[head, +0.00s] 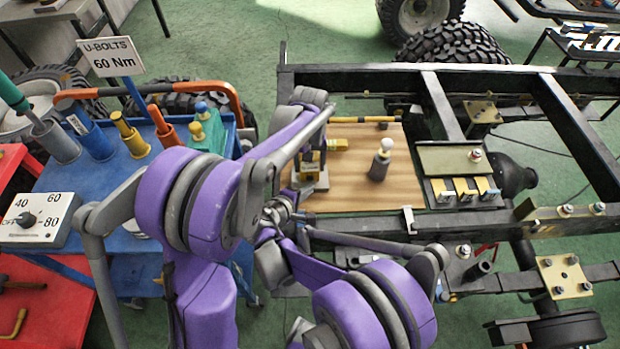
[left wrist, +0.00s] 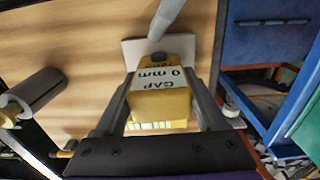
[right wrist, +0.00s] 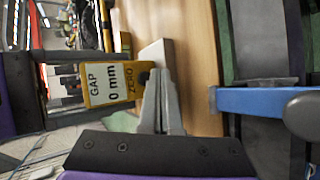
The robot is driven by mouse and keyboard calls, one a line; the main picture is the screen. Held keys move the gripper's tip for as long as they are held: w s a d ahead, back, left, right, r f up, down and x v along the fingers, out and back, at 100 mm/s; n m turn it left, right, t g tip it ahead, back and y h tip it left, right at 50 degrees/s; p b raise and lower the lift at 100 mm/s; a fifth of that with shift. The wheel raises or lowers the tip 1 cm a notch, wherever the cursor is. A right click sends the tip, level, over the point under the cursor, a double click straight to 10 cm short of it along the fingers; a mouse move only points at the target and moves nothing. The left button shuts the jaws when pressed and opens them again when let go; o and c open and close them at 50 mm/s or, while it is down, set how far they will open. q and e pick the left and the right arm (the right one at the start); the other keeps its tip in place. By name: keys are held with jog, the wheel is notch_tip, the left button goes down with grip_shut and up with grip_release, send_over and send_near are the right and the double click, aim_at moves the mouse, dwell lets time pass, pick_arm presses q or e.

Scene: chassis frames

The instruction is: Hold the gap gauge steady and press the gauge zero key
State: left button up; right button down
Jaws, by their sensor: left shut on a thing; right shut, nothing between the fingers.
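The yellow gap gauge (left wrist: 160,105) has a white face reading "GAP 0 mm" and stands on a pale block on the wooden board. My left gripper (left wrist: 160,88) is shut on its sides. In the right wrist view the gauge (right wrist: 98,84) shows the word ZERO beside a small dark key (right wrist: 144,78). My right gripper (right wrist: 158,75) is shut and empty, its tips right at that key; I cannot tell whether they press it. In the head view the gauge (head: 309,166) is partly hidden by my arms.
The wooden board (head: 350,190) lies across the black chassis frame and carries a grey cylinder with a pale knob (head: 381,160) and a yellow-handled tool (head: 365,119). A blue cart (head: 75,178) with sockets stands at left.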

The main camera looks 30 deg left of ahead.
jog(key=shift+s+d, duration=0.45)
jog(key=shift+s, duration=0.25)
jog(key=shift+s+d, duration=0.4)
jog(key=shift+s, duration=0.3)
jog(key=shift+s+d, duration=0.45)
jog(key=shift+s, duration=0.25)
pick_arm(q)
jog(key=o, duration=1.5)
jog(key=shift+r, duration=0.15)
